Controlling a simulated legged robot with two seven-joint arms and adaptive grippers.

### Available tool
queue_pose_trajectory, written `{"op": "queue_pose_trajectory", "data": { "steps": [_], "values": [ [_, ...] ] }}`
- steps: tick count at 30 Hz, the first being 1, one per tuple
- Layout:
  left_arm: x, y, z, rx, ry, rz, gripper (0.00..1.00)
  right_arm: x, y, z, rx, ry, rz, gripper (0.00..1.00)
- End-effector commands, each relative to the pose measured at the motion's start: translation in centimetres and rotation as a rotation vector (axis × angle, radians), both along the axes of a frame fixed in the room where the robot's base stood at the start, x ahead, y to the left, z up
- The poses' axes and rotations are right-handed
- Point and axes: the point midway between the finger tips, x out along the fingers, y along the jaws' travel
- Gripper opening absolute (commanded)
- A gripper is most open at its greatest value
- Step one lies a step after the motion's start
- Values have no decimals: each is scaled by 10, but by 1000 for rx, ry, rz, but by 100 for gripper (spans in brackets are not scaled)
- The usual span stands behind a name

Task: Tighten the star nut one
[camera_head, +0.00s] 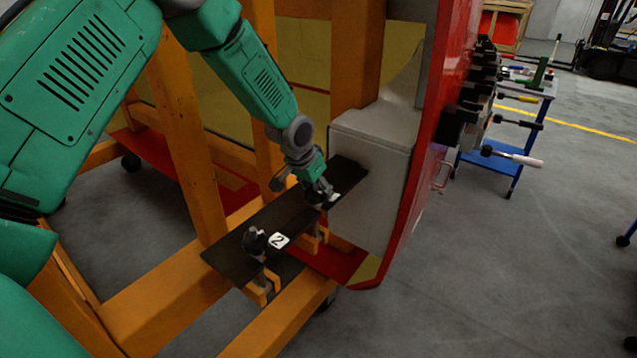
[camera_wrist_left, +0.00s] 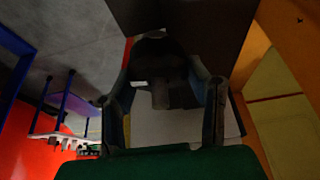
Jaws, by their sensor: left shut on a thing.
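My left gripper (camera_head: 320,192) reaches down to the far end of the dark plate (camera_head: 228,259), onto the star nut beside a white label (camera_head: 335,197). The label's number is not readable; the other label reads 2. In the left wrist view, the dark star nut (camera_wrist_left: 160,58) sits between the two fingers of the left gripper (camera_wrist_left: 163,75), which are shut on it. In the head view this nut is mostly hidden by the gripper. A second star nut (camera_head: 254,240) stands at the near end of the plate, next to the label 2 (camera_head: 279,241). My right gripper is not in view.
An orange frame (camera_head: 180,285) surrounds the plate, with posts close to my left arm. A grey box (camera_head: 372,165) and a red nosecone panel (camera_head: 420,190) stand just right of the gripper. A blue cart (camera_head: 485,165) with tools is farther right. Grey floor lies open at lower right.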

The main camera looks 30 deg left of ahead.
Motion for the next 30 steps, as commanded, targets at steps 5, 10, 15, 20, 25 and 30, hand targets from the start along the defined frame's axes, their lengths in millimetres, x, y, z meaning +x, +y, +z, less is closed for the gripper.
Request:
{"op": "queue_pose_trajectory", "data": {
  "steps": [5,10,15,20,25,30],
  "values": [
    [-6,2,-4,-5,18,-163,15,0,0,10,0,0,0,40],
    [-6,2,-6,-6,17,-325,15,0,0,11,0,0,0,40],
    [-6,2,-8,-4,17,-487,15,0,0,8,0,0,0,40],
    [-5,3,-9,-4,15,-638,15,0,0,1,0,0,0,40],
    [-4,3,-9,-2,14,-792,15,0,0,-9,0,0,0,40],
    [-4,3,-9,-1,15,-927,15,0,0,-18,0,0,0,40]
  ]
}}
